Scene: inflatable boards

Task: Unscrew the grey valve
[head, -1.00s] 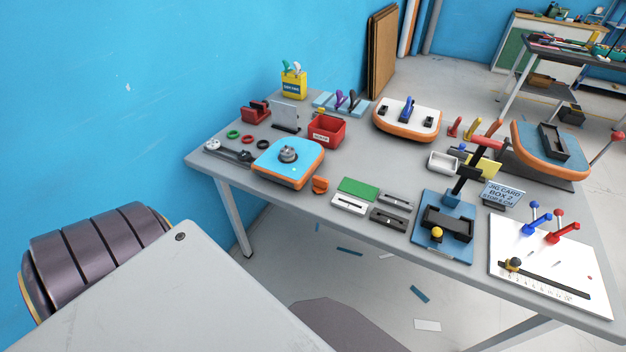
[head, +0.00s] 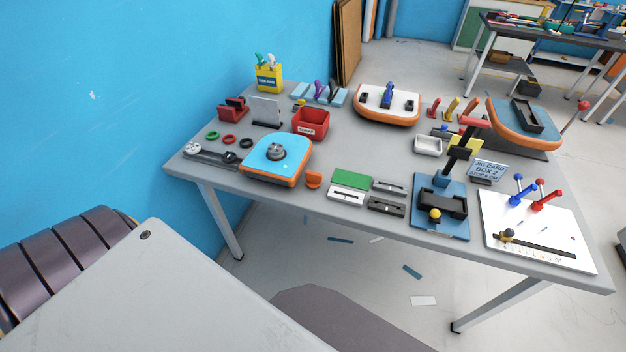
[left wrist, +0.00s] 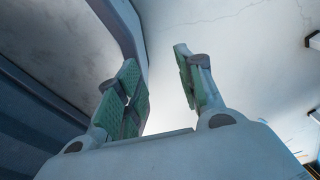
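The grey valve (head: 276,151) sits on top of a small board piece with a blue top and orange sides (head: 257,166), at the left front part of the grey table in the head view. My left gripper (left wrist: 158,78) shows in the left wrist view with its green-padded fingers apart and nothing between them. It is away from the valve, and the valve does not show in that view. Neither gripper shows in the head view.
The grey table (head: 330,203) also holds a red box (head: 311,122), a white-topped board (head: 388,101), a blue jig (head: 426,220) and a white plate (head: 517,248). A blue wall (head: 120,90) stands close at left.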

